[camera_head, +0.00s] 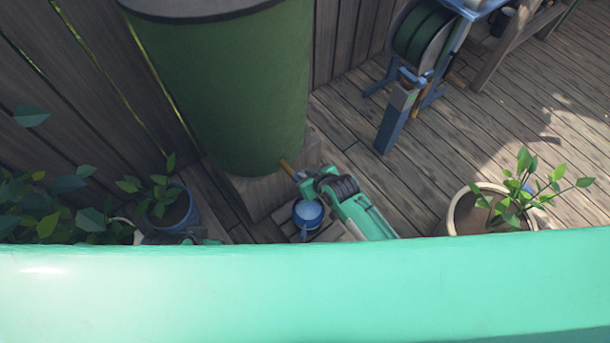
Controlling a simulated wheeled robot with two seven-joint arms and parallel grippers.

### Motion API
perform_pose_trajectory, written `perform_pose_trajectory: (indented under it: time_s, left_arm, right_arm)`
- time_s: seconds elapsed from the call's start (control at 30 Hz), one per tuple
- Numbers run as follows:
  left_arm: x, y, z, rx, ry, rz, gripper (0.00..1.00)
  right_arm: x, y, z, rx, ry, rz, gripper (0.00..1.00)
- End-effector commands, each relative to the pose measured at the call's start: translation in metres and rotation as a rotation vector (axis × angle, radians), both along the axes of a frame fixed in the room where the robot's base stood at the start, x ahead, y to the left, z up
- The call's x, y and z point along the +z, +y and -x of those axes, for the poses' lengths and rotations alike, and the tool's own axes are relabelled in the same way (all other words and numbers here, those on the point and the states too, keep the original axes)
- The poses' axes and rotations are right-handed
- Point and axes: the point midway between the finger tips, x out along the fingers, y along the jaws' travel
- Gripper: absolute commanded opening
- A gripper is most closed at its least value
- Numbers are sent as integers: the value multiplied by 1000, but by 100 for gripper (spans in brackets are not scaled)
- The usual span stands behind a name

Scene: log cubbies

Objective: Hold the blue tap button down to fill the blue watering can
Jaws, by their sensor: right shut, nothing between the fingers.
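A short brass tap (287,168) sticks out low from the big green barrel (235,95). A small blue-grey part shows at its outer end, beside my gripper; I cannot make out the button clearly. My right gripper (307,187) is shut and empty, with its tip at the tap's outer end. Whether it touches or presses the button is not clear. The blue watering can (308,214) stands just below the tap on a slatted wooden stand (334,232), partly under my gripper. No water is visible. My left gripper is not in view.
A blue plant pot (181,210) stands left of the barrel, a pale plant pot (463,212) at right. A hose reel (421,35) and a blue post (392,122) stand behind. A wooden fence closes the left. Open deck lies right. My green body covers the bottom.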

Motion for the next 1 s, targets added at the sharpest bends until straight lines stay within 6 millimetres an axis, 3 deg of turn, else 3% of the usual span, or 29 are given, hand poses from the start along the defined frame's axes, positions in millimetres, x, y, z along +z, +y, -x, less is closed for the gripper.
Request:
perform_pose_trajectory:
  time_s: [0.27,0.5,1.0]
  left_arm:
    - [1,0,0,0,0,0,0]
    - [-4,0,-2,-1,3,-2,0]
    - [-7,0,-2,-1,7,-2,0]
  right_arm:
    - [-1,0,0,0,1,1,0]
    - [-18,0,0,0,2,0,0]
    - [-22,-1,2,0,7,4,0]
